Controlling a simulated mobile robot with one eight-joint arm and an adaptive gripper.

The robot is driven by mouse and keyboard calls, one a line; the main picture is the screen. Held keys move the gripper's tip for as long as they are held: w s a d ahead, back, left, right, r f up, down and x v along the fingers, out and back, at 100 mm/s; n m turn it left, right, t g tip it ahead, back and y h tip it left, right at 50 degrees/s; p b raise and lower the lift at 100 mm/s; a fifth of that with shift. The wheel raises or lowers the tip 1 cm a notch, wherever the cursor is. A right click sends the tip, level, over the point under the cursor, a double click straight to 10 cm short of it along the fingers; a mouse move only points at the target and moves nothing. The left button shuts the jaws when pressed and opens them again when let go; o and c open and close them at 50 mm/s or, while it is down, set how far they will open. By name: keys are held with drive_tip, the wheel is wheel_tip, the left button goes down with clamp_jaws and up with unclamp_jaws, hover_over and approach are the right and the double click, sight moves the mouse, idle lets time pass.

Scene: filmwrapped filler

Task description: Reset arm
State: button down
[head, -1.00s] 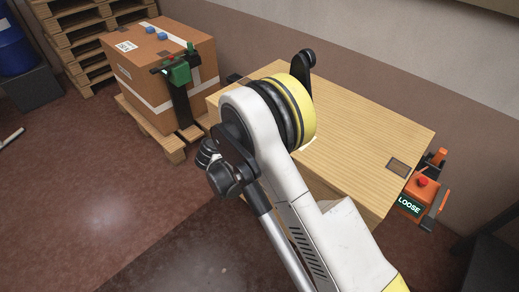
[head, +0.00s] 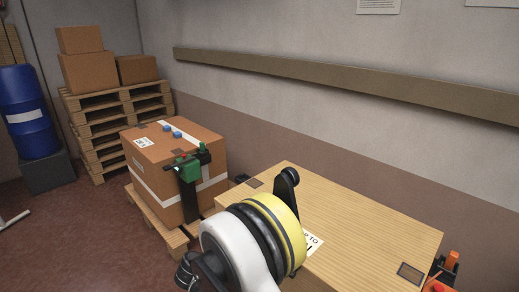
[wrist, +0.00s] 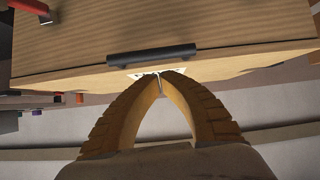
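My arm (head: 240,245) rises from the bottom of the head view, in front of a wooden box-like top (head: 365,235). My gripper is not visible in the head view. In the wrist view my gripper (wrist: 160,73) has its two tan ribbed fingers meeting at the tips, with nothing seen held between them. Beyond the tips are a pale wooden surface (wrist: 230,25), a dark bar (wrist: 150,55) and a white label, partly hidden by the fingers. I cannot tell whether the fingertips touch the wood.
A strapped cardboard box (head: 150,170) with a green tool (head: 188,170) stands on a pallet at left. Stacked pallets (head: 85,140), cartons and a blue drum (head: 25,115) stand behind. A wall with a rail (head: 340,80) closes the back. An orange device (head: 447,270) sits at lower right.

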drive_tip(key=s+d+r+n+g+y, duration=0.1)
drive_tip(key=s+d+r+n+y, duration=0.15)
drive_tip(key=d+r, duration=0.55)
drive_tip(key=s+d+r+n+g+y, duration=0.1)
drive_tip(key=s+d+r+n+y, duration=0.15)
drive_tip(key=d+r, duration=0.5)
drive_tip(key=s+d+r+n+y, duration=0.1)
drive_tip(key=s+d+r, duration=0.1)
drive_tip(key=s, duration=0.8)
drive_tip(key=s+d+r+n+y, duration=0.2)
drive_tip(key=s+r, duration=0.3)
drive_tip(key=s, duration=0.5)
drive_tip(key=shift+d+t, duration=0.4)
drive_tip(key=shift+d, duration=0.4)
